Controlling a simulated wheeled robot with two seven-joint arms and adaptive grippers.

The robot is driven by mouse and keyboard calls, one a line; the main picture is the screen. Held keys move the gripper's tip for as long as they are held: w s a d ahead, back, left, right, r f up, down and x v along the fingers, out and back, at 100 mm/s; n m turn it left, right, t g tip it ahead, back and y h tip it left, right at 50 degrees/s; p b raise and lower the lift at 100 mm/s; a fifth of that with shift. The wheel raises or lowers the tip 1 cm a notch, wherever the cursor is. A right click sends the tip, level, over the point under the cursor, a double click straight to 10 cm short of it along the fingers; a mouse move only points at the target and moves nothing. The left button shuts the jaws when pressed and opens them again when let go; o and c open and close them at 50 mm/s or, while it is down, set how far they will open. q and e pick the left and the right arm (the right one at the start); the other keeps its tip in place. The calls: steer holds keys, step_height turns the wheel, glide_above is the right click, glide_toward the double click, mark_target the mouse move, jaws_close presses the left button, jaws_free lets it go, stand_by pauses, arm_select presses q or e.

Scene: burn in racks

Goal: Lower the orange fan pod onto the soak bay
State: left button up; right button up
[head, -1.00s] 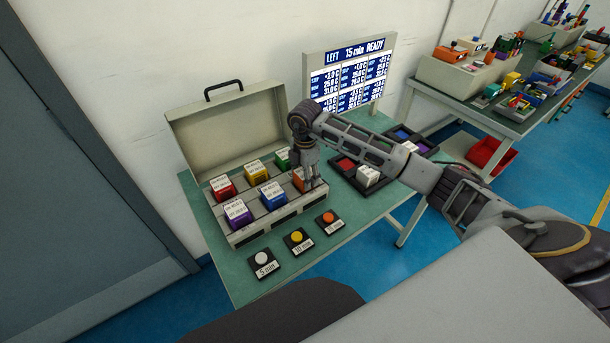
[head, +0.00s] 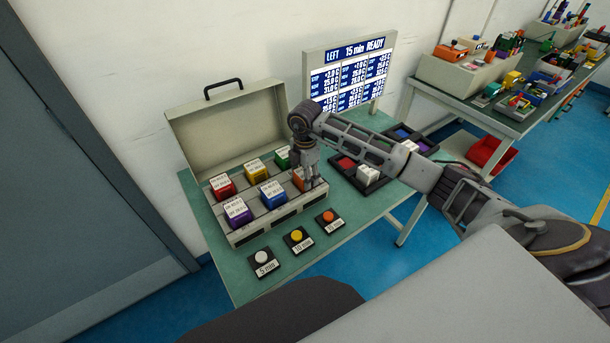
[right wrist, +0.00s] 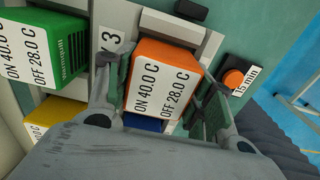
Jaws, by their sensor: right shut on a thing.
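The orange fan pod (right wrist: 160,80) is between the fingers of my right gripper (right wrist: 163,85) in the right wrist view, with its label reading ON 40.0 C, OFF 28.0 C. In the head view the orange pod (head: 298,179) is mostly hidden behind my right gripper (head: 312,183), at the right end of the soak bay (head: 283,214). The pod is in or just above its place there; I cannot tell whether it touches the bottom. Red (head: 222,187), yellow (head: 256,171), green (head: 282,158), blue (head: 272,196) and purple (head: 238,214) pods sit in the bay. My left gripper is not in view.
White, yellow and orange buttons (head: 328,217) stand in front of the bay. The raised lid (head: 225,130) is behind it. A display (head: 350,72) reads LEFT 15 min READY. A dark tray (head: 345,178) with pods lies to the right. A second bench (head: 510,115) stands farther right.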

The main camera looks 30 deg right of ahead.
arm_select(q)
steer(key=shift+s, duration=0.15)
arm_select(e)
steer(key=shift+f, duration=0.1)
steer(key=o, duration=1.2)
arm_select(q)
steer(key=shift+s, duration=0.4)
arm_select(e)
steer(key=shift+r, duration=6)
